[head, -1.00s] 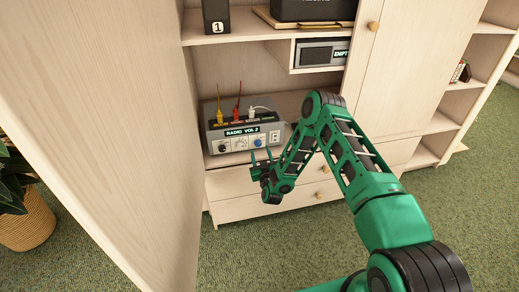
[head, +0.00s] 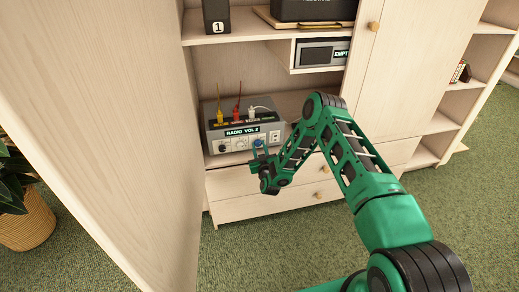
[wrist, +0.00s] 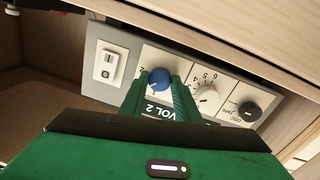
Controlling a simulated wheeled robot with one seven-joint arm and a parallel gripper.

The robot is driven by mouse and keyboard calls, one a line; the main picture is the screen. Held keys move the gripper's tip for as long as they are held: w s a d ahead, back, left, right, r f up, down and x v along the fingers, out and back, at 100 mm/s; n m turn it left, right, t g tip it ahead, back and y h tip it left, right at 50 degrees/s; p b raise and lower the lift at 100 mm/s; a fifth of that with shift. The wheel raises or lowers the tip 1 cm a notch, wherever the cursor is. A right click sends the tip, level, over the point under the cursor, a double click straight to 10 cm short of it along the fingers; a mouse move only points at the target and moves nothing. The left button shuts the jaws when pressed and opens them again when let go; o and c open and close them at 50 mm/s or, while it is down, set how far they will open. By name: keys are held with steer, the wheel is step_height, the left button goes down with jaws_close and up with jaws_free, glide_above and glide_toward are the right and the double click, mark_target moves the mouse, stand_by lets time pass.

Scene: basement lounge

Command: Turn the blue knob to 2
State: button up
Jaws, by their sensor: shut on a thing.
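The blue knob (head: 258,143) is on the front of a grey box labelled "RADIO VOL 2" (head: 214,133), which stands on a cabinet shelf. In the wrist view the blue knob (wrist: 160,76) sits between the two green fingertips of my gripper (wrist: 159,84). My gripper (head: 259,148) is shut on it, with a finger on each side. A pale mark shows on the knob, but I cannot read its setting. The fingers cover part of the scale around it.
A white knob (wrist: 207,97) and a black knob (wrist: 249,111) are beside the blue one. A white switch plate (wrist: 109,66) is on its other side. Yellow, red and white plugs (head: 236,116) stand on the box top. Drawers (head: 290,203) are below, a tall side panel (head: 130,120) at left.

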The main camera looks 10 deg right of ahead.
steer(key=shift+d+m, duration=0.1)
steer(key=shift+m, duration=0.2)
steer(key=m, duration=0.3)
steer(key=shift+m+g, duration=0.3)
steer(key=shift+m, duration=2.3)
steer(key=shift+d, duration=0.1)
steer(key=o, duration=1)
steer(key=shift+s, duration=0.1)
steer(key=s, duration=1)
steer(key=shift+s+a+r, duration=0.25)
steer(key=shift+a, duration=0.1)
